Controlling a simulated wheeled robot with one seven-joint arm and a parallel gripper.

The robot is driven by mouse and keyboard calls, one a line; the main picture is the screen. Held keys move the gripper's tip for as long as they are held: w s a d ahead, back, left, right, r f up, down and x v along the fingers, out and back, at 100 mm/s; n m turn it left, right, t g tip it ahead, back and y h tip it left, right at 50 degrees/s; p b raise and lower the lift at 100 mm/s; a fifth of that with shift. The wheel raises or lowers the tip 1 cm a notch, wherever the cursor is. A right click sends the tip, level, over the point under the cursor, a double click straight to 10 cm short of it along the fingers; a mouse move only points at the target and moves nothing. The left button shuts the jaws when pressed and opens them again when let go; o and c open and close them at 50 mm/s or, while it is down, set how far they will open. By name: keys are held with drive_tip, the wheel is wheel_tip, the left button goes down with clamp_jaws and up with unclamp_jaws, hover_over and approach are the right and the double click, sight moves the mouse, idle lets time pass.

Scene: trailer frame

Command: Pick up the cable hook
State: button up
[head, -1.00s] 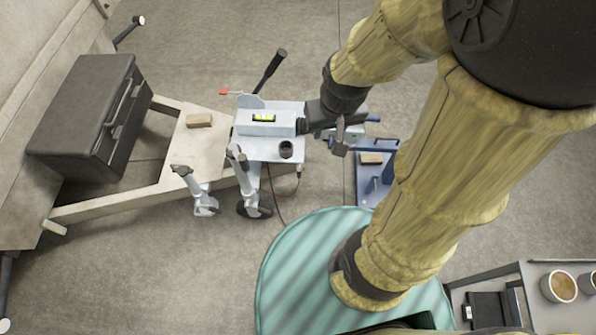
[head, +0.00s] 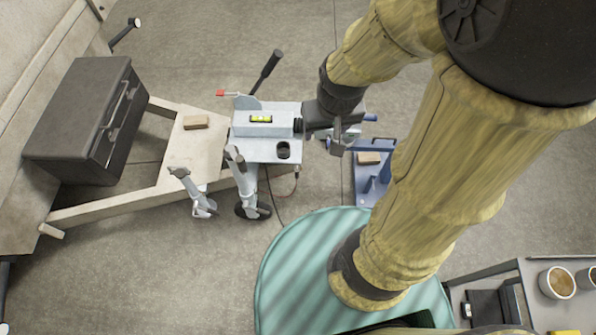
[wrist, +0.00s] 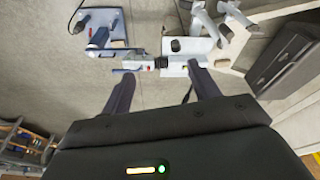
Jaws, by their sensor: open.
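My gripper (head: 338,140) is over the right end of the pale trailer coupling (head: 268,146). In the wrist view my gripper (wrist: 162,72) has its two dark fingers spread, with nothing clearly held. The coupling's grey and black end (wrist: 160,63) shows between and beyond the fingertips. A thin dark cable (head: 273,192) hangs below the coupling to the floor, with a small orange-red part near its upper end. I cannot clearly make out the cable hook; it may be small or hidden by my gripper.
A blue stand (head: 367,187) with a wooden block is right of the coupling. The trailer frame (head: 130,203) carries a dark toolbox (head: 85,120) at the left. A shelf with cups (head: 557,283) is at lower right.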

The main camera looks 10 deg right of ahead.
drive_tip(key=shift+c, duration=0.2)
drive_tip(key=shift+f, duration=0.15)
drive_tip(key=c, duration=0.3)
wheel_tip(320, 180, down, 41)
drive_tip(key=w+d+n+g+h+b, duration=0.1)
drive_tip(key=d+n+g+h+b, duration=0.25)
drive_tip(key=n+h+b, duration=1.55)
drive_tip(key=shift+c, duration=0.2)
drive_tip(key=w+a+f+n+t+y+b, duration=0.3)
drive_tip(key=f+n+t+y+b, duration=0.1)
drive_tip(key=f+b, duration=0.4)
drive_tip(key=w+a+f+n+t+y+b, duration=0.3)
drive_tip(key=f+t+b, duration=0.4)
drive_tip(key=f, duration=0.5)
drive_tip(key=w+a+f+n+t+y+b, duration=0.4)
drive_tip(key=a+f+n+t+b, duration=0.1)
drive_tip(key=f+b, duration=0.6)
drive_tip(key=shift+w+t+y, duration=0.3)
drive_tip(key=shift+t, duration=0.35)
drive_tip(key=shift+w, duration=0.1)
